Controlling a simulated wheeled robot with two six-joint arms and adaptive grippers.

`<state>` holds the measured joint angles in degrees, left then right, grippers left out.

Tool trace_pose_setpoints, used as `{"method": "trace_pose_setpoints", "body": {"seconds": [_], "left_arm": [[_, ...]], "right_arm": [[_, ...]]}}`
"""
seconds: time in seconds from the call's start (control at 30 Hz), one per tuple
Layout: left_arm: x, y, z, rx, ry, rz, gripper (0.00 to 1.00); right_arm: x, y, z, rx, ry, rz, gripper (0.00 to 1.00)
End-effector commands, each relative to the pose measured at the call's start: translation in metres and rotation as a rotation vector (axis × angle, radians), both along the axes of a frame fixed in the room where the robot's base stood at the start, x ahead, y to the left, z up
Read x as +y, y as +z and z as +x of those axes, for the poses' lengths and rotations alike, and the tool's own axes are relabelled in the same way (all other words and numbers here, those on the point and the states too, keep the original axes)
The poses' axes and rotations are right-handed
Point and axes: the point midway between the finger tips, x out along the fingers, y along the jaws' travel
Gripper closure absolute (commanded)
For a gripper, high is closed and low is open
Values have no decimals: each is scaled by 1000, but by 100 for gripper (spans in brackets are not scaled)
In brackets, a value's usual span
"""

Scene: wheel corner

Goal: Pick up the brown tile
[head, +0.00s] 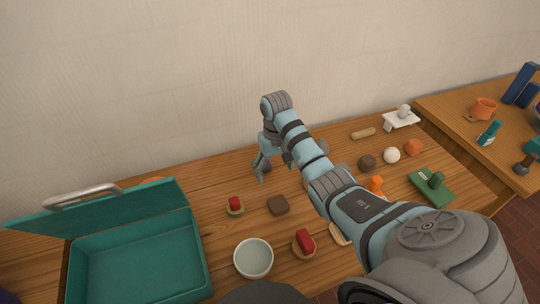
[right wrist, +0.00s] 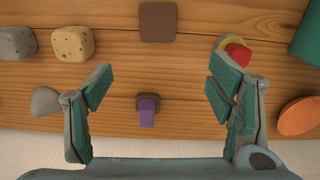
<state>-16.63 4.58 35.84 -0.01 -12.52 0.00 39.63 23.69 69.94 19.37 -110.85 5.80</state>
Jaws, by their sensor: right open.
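The brown tile (head: 278,205) is a small flat, rounded square lying on the wooden table, just in front of my right gripper (head: 272,168). In the right wrist view the tile (right wrist: 157,22) lies at the top centre, beyond the fingertips and apart from them. My right gripper (right wrist: 158,85) is open and points down at the table, with nothing held. A small purple block on a dark base (right wrist: 147,110) stands between its fingers in that view. My left gripper is not in view.
A red and yellow piece (head: 235,205) sits left of the tile. A white bowl (head: 253,258) and an open teal case (head: 140,262) are nearer the front left.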

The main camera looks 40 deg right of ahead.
Motion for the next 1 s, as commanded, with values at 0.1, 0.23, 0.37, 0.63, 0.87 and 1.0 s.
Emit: {"method": "trace_pose_setpoints", "body": {"seconds": [0.1,0.23,0.37,0.63,0.87,1.0], "left_arm": [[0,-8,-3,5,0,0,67],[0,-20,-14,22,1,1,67],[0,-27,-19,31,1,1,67],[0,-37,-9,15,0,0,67],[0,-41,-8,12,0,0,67],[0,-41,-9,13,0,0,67]], "right_arm": [[-2,-25,-4,7,-6,2,25],[-5,-63,-8,5,-12,1,25],[-6,-87,-8,3,-14,1,25],[-1,-129,-22,4,-11,1,25],[-1,-143,-21,0,-9,-1,25],[-1,-142,-20,1,-9,-1,33]]}}
